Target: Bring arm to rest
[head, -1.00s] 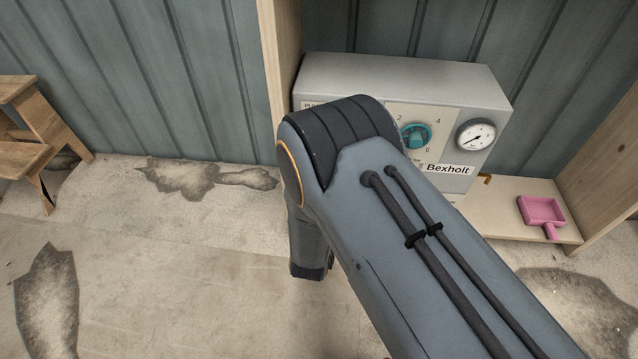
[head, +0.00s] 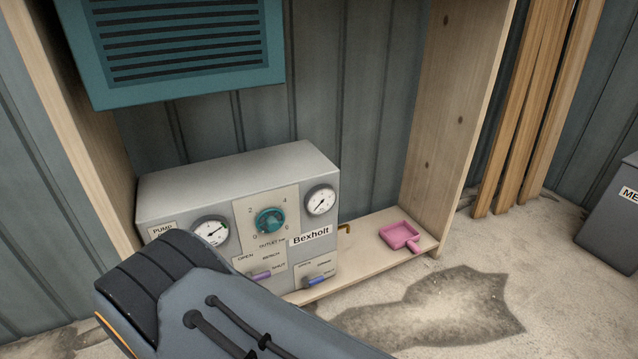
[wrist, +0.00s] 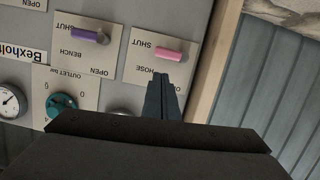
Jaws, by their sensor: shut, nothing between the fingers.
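My gripper (wrist: 163,82) shows in the wrist view with its two dark fingers together and nothing between them. The fingertips lie in front of the grey control box (head: 200,184), appearing close to the pink handle (wrist: 169,54) on the HOSE plate. I cannot tell the gap to the panel. A purple handle (wrist: 87,36) on the BENCH plate sits to the left. In the head view my arm is bent across the lower left and hides the lower left of the box; the gripper itself is hidden there.
The box carries gauges (head: 320,200), a teal knob (head: 270,221) and a blue handle (head: 316,281). It stands on a wooden shelf (head: 360,263) with a pink scoop (head: 400,236). A teal louvred unit (head: 184,45) hangs above. Floor at right is open before a grey bin (head: 612,220).

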